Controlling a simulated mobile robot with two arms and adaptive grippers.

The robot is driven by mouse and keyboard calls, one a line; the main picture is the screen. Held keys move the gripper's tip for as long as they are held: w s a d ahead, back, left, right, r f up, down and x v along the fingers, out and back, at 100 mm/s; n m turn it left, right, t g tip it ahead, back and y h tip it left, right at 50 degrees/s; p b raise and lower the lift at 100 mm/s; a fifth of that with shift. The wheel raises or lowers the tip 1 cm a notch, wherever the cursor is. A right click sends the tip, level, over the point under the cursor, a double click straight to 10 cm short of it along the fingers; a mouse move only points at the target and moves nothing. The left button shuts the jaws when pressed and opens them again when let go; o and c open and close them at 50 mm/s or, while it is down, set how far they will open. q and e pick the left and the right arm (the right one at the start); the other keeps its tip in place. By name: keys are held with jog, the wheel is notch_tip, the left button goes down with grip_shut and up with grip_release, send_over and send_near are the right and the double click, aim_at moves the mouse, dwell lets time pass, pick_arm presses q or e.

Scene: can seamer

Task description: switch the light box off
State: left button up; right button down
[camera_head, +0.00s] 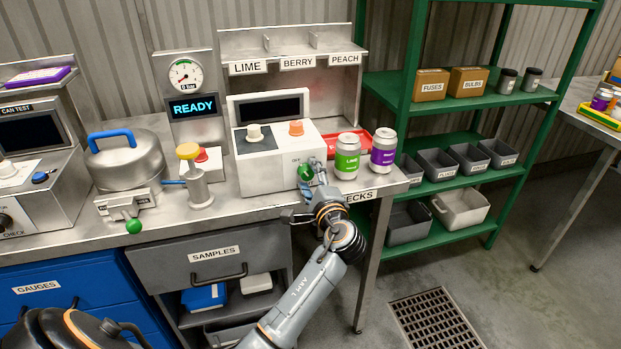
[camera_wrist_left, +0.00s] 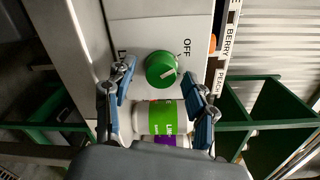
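The light box appears to be the white box (camera_head: 262,172) with a dark screen in the middle of the bench. The pointer is turned to the right in that picture, not straight at the label. My left gripper (camera_head: 306,191) is at the knob. In the wrist view the gripper (camera_wrist_left: 158,80) is open, with a finger apart on each side of the knob. My right gripper is out of view.
A lime can (camera_head: 347,157) and a purple-labelled can (camera_head: 383,150) stand close right of the box, near my gripper. A plunger-like device (camera_head: 199,188) stands at its left. A green shelf (camera_head: 443,105) is to the right. The drawer unit (camera_head: 213,260) is below the bench.

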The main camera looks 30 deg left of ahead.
pick_arm(q)
jog(key=v, duration=1.2)
jog(key=shift+f, duration=0.1)
